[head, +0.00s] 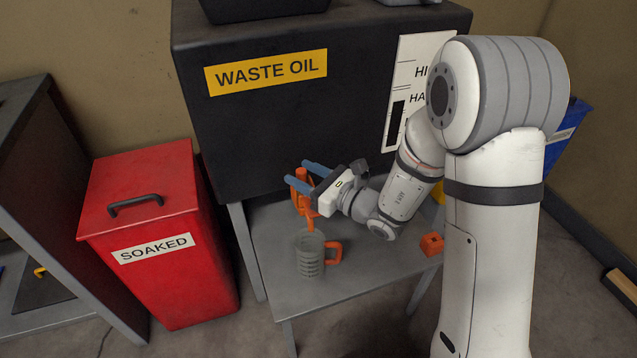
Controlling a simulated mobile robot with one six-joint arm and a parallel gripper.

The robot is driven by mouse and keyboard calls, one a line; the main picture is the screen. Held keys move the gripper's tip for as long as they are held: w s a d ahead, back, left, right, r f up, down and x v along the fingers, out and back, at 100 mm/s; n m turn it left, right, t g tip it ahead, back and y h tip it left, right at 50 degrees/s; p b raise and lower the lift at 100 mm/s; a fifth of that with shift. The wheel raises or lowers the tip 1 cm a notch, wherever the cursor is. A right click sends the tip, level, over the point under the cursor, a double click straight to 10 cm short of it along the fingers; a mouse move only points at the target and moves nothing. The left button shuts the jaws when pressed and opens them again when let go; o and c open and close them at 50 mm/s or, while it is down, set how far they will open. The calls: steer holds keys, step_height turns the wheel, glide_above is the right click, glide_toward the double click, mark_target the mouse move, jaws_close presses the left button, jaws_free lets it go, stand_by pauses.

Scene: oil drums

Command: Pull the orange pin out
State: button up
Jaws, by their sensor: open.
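An orange fitting (301,203) stands out from the front of the black waste oil tank (262,130), low down above the grey shelf. Its upper end shows between the two blue fingers of my gripper (297,173). I cannot tell which part of this orange fitting is the pin. My gripper is open and points left, with one finger behind and one in front of the orange upper end. Whether either finger touches it cannot be told. The gripper's body hides part of the fitting's right side.
A grey measuring jug (310,256) with an orange handle stands on the shelf (350,279) below the fitting. An orange block (432,244) sits to the right. A red SOAKED bin (160,270) stands left, and a blue bin (569,128) is at the right.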

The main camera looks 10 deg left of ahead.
steer(key=shift+w+a, duration=0.2)
steer(key=shift+a, duration=0.25)
steer(key=shift+c, duration=0.2)
jaws_close()
steer(key=shift+r, duration=0.1)
steer(key=shift+r+p, duration=0.75)
steer(key=shift+r, duration=0.25)
steer(key=shift+r+p, duration=0.4)
steer(key=shift+r, duration=0.35)
steer(key=shift+r+p, duration=1.85)
steer(key=shift+r, duration=1)
